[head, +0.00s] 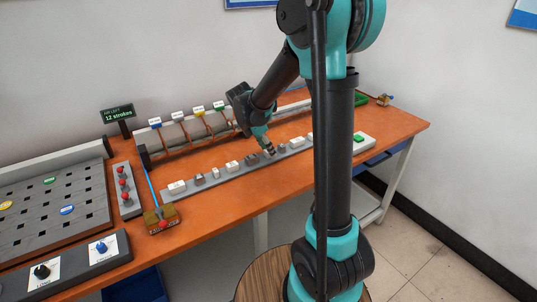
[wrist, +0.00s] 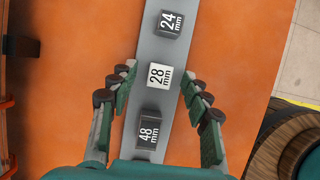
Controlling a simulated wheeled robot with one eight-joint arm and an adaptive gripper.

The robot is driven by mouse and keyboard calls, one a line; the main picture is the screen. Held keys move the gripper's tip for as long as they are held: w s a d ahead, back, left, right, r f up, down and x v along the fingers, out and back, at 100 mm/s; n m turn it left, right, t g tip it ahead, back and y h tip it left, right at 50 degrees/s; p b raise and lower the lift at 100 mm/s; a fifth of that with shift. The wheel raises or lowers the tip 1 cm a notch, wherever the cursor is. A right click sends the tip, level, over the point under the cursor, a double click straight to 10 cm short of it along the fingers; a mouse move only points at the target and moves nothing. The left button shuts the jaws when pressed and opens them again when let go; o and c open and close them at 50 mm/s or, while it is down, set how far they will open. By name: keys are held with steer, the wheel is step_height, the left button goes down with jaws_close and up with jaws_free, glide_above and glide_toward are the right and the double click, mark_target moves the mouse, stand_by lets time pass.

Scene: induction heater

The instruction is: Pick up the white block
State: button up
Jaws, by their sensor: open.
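A white block marked "28 mm" (wrist: 158,74) sits on a long grey strip (wrist: 167,108) in the wrist view. My gripper (wrist: 158,77) is open, with one finger on each side of the white block and a gap on both sides. I cannot tell how high the fingertips are above the strip. In the head view my gripper (head: 269,149) is low over the strip and largely hides the block there.
Several other white and dark blocks line the strip, including a white one (head: 177,187) at its left end. A rack with coloured tags (head: 190,132) stands behind. A green-topped white box (head: 362,142) is at the right.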

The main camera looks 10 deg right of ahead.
steer(key=shift+d+f, duration=0.1)
steer(key=shift+f, duration=0.15)
steer(key=shift+c, duration=0.6)
jaws_close()
